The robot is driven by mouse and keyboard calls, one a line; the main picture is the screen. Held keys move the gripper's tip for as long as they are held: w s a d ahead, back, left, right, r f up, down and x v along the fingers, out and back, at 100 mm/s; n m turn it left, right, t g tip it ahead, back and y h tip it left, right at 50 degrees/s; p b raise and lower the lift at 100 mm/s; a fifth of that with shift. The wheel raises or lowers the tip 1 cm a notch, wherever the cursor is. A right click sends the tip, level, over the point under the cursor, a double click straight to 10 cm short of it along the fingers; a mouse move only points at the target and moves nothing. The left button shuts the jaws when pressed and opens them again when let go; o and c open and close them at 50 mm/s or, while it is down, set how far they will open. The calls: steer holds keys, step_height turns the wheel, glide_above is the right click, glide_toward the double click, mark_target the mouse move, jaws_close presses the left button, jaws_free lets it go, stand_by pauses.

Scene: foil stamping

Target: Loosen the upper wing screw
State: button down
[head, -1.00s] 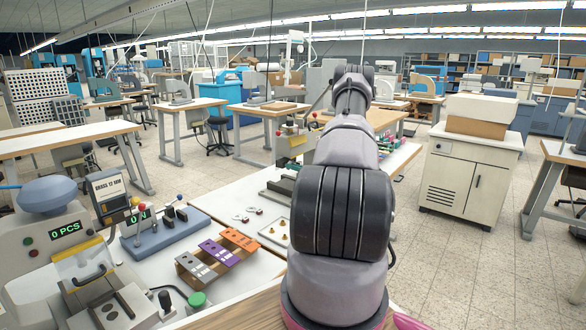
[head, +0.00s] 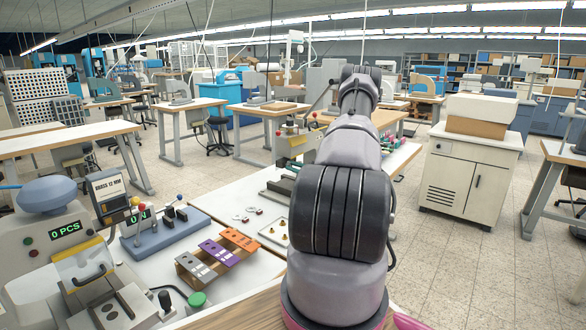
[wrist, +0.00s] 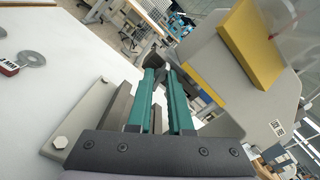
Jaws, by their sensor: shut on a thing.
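In the wrist view, my gripper (wrist: 163,78) has two long teal fingers reaching away from the camera. Their tips close around a dark, angular knob (wrist: 155,60), which looks like a wing screw. The fingers hide part of it, and I cannot tell its turn angle. Beside it on the right is a grey machine body with a yellow block (wrist: 250,43). In the head view my own arm covers the gripper and the screw.
A grey bolted base plate (wrist: 85,120) lies beside the fingers on the white table. A washer-like ring (wrist: 32,59) with a red tag lies at left. In the head view, a rack of coloured blocks (head: 217,252) and a lever unit (head: 165,232) stand left of my arm.

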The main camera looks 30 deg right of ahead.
steer(key=shift+n, duration=0.6)
steer(key=shift+s+f+n, duration=0.1)
steer(key=shift+n, duration=0.2)
steer(key=c, duration=0.8)
jaws_free()
steer(key=shift+c, duration=0.2)
